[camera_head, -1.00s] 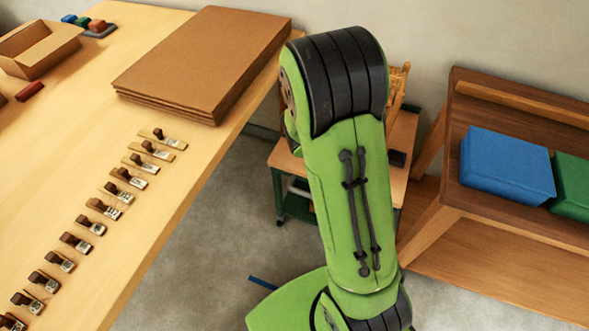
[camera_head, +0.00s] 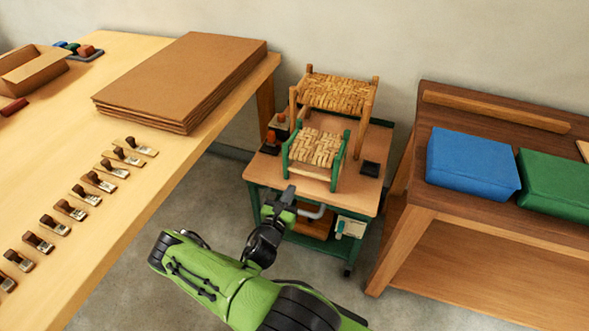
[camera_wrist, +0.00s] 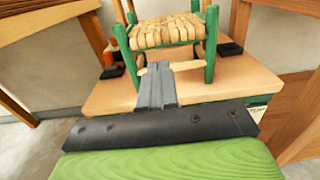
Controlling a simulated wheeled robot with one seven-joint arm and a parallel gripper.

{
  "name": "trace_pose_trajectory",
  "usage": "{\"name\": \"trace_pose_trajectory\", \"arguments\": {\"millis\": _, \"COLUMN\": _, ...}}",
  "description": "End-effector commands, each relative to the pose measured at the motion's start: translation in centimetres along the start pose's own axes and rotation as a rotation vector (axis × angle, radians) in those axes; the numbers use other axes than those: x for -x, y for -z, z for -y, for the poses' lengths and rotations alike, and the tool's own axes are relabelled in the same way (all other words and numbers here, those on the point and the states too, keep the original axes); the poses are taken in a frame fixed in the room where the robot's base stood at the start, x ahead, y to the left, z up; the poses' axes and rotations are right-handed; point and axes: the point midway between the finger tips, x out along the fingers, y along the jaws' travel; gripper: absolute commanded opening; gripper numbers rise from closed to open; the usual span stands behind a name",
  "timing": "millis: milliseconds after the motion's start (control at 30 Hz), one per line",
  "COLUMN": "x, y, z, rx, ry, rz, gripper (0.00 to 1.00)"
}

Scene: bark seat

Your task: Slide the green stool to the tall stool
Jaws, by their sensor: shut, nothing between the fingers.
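The green stool (camera_head: 316,148) is small and upright, with green legs and a woven seat, on the front part of a wheeled cart's wooden top (camera_head: 362,192). The tall stool (camera_head: 338,94) stands behind it, with plain wooden legs and a wider woven seat; a gap between them is hard to judge. My gripper (camera_head: 289,191) is shut and empty at the cart's front edge, just in front of the green stool. In the wrist view, the shut fingers (camera_wrist: 158,72) point at the green stool's (camera_wrist: 165,32) lower front rung, between its front legs. Whether they touch it, I cannot tell.
An orange-topped item (camera_head: 271,140) stands left of the green stool and a black block (camera_head: 370,169) lies right of it. A workbench (camera_head: 225,95) flanks the cart on the left. A wooden shelf unit (camera_head: 410,205) with blue and green bundles stands right.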

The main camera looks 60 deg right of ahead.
Motion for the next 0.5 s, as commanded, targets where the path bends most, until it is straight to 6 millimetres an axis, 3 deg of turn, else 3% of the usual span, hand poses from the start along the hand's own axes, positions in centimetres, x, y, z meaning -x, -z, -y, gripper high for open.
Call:
{"name": "trace_pose_trajectory", "arguments": {"millis": 300, "x": -7.2, "y": 0.2, "z": 0.2, "rx": -0.011, "ry": 0.007, "rz": 0.002, "gripper": 0.0}}
{"name": "trace_pose_trajectory", "arguments": {"millis": 500, "x": -10.7, "y": 0.2, "z": 0.1, "rx": -0.009, "ry": 0.004, "rz": 0.002, "gripper": 0.0}}
